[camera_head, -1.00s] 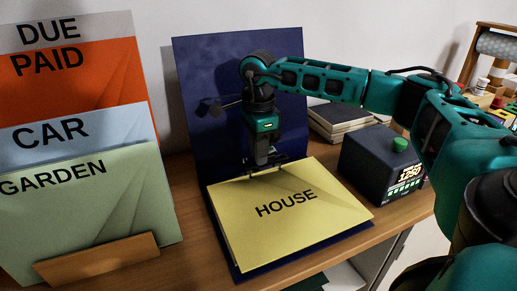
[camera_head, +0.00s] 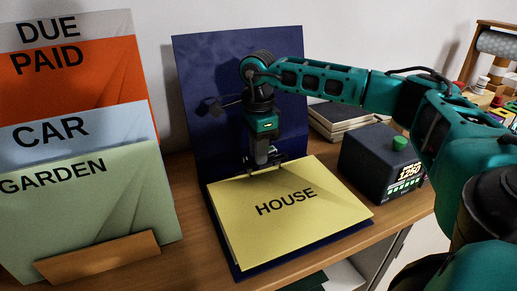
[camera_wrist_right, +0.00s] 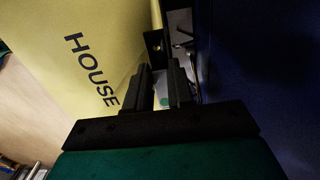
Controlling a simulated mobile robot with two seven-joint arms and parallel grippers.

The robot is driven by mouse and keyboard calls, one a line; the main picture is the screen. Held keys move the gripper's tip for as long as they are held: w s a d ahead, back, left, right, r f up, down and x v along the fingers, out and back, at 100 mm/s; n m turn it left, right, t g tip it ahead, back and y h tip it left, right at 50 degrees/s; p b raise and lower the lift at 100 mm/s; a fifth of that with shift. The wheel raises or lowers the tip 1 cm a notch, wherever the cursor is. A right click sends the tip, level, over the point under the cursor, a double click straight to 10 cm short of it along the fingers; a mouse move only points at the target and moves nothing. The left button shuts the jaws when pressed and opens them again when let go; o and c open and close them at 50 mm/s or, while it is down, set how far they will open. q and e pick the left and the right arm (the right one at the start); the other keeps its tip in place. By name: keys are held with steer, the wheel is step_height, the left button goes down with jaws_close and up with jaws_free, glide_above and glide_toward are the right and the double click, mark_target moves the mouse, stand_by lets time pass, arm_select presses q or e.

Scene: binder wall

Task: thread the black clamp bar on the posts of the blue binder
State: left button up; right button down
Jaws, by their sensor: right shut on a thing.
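The blue binder (camera_head: 222,95) stands open on the desk, its back cover upright against the wall and its front part flat. A yellow sheet or folder marked HOUSE (camera_head: 305,222) lies on the flat part. My right gripper (camera_head: 264,163) points down at the sheet's back edge, near the binder's fold. It is shut on the black clamp bar (camera_head: 281,158), which lies across that edge. In the right wrist view the bar (camera_wrist_right: 154,42) shows just beyond the fingertips (camera_wrist_right: 165,75), with pale metal beside it. I cannot tell whether the posts pass through the bar. My left gripper is out of view.
A rack of folders marked DUE, PAID, CAR and GARDEN (camera_head: 80,210) stands at left. A dark box with a green knob (camera_head: 375,165) stands right of the binder, with stacked dark books (camera_head: 338,120) behind it. My right arm reaches across above the box.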

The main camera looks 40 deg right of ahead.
steer(key=shift+f+b, duration=0.3)
steer(key=shift+f, duration=0.95)
stand_by(2.2)
steer(key=c, duration=0.9)
jaws_free()
step_height(320, 180, up, 13)
steer(key=p, duration=0.1)
stand_by(0.5)
